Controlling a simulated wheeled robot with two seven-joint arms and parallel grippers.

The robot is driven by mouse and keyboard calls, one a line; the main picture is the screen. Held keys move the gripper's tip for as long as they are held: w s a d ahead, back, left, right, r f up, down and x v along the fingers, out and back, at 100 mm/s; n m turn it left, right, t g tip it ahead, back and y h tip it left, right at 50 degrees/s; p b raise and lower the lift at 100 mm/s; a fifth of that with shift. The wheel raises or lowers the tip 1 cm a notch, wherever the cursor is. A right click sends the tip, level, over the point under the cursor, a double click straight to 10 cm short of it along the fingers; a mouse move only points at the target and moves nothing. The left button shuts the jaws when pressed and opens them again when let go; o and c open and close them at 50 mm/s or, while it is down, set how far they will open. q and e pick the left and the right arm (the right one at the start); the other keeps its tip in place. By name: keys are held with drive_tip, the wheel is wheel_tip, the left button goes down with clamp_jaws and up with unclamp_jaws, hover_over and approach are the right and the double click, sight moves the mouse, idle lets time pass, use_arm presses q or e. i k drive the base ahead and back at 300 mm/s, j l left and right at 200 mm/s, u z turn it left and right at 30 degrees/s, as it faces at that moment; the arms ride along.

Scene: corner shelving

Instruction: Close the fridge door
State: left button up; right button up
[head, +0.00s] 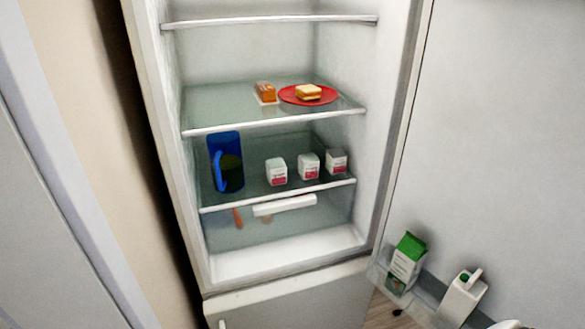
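The fridge (285,277) stands upright in the middle of the head view, with its interior and shelves exposed. Its door (500,130) stands wide open on the right side, inner face showing, and runs out of the picture at the right. A door rack (425,301) low on the door holds a green-topped carton (407,258) and a white jug (462,298). The door's outer face and its handle are not visible. Neither of my grippers is in view.
Inside the fridge are a red plate (286,98) with a sandwich, a blue pitcher (219,148) and several white cups. A beige wall (90,130) is close on the left. Some wooden floor (382,312) shows below the door.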

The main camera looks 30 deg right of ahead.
sight(488, 171)
drive_tip(key=z, duration=0.9)
